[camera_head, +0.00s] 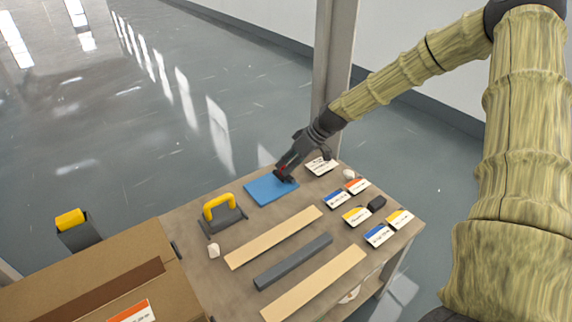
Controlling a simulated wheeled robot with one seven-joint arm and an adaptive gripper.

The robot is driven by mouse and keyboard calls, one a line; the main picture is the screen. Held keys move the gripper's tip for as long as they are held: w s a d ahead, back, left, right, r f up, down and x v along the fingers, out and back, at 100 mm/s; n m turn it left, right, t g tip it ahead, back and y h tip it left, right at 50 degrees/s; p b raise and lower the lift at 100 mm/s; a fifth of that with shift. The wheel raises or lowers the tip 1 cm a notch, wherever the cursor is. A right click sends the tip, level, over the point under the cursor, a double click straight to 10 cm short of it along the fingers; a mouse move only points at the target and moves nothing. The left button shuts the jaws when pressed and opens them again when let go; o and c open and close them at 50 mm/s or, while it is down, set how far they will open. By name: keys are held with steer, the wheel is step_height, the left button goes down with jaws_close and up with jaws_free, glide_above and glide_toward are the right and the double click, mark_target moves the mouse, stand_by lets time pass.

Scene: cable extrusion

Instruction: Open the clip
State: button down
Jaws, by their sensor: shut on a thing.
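My gripper (286,174) is at the far side of the workbench, pointing down at the blue mat (262,191). It is shut on a small dark thing with a bit of red, which I take to be the clip (280,171). The clip is at the mat's upper right part. The fingers hide most of it, and it is too small to tell whether it is open or whether it touches the mat.
The workbench (195,266) holds a yellow-handled grey tool (222,213), two pale strips (273,237) and a dark grey bar (293,262). A cardboard box (60,290) stands at the left.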

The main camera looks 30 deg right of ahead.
steer(key=shift+w+d+f+m+y+b, duration=0.1)
steer(key=shift+d+y+b, duration=0.2)
steer(key=shift+y, duration=0.25)
steer(key=shift+s+d+f+m+y+b, duration=0.15)
steer(key=shift+y+b, duration=0.1)
steer(key=shift+y, duration=0.25)
steer(key=shift+w+d+r+m+y+b, duration=0.15)
steer(key=shift+d+y+b, duration=0.15)
steer(key=shift+y, duration=0.25)
steer(key=shift+d+f+y+b, duration=0.15)
steer(key=shift+d+y+b, duration=0.05)
steer(key=shift+y+b, duration=0.35)
steer(key=shift+y, duration=0.25)
steer(key=c, duration=1.3)
jaws_free()
steer(key=shift+v, duration=6.05)
steer(key=shift+w, duration=0.1)
